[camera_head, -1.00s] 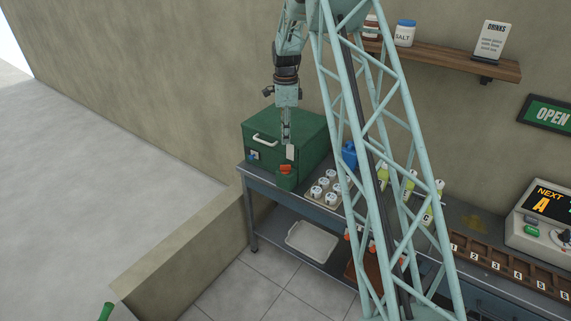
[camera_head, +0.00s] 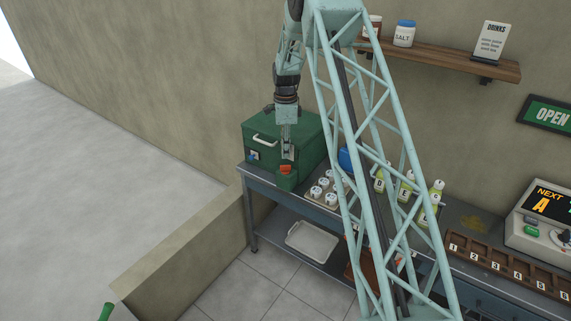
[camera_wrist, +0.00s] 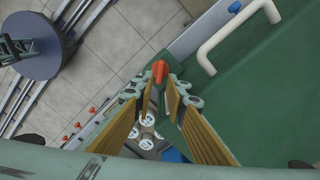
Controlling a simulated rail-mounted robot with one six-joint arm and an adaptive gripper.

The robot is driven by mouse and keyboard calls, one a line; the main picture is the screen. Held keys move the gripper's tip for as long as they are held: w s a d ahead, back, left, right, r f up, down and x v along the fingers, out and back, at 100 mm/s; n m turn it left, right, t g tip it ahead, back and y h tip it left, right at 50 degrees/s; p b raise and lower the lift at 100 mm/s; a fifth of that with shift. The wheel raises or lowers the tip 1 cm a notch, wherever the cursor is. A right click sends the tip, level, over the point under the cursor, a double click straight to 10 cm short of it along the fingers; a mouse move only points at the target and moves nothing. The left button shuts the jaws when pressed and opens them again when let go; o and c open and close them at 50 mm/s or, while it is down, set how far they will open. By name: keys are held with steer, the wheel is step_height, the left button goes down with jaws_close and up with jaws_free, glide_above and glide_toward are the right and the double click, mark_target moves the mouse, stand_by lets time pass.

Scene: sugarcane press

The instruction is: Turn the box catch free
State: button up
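The green box (camera_head: 310,135) stands at the left end of the bench, with a white handle on its front. Its orange-red catch (camera_head: 285,169) sits low at the front corner, above a small green block. My gripper (camera_head: 288,154) points down just above the catch. In the wrist view the catch (camera_wrist: 160,71) shows at the far end of my fingers, roughly in line with the gap. The two fingers (camera_wrist: 161,80) stand apart with nothing clearly held between them. Whether a fingertip touches the catch I cannot tell.
White-topped cups (camera_head: 322,190) stand in a tray right of the box. A blue container (camera_head: 347,158) and several bottles (camera_head: 405,188) stand farther right. A pale tray (camera_head: 312,241) lies on the lower shelf.

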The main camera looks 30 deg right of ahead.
mark_target(286, 168)
steer(key=shift+f, duration=3.35)
jaws_close()
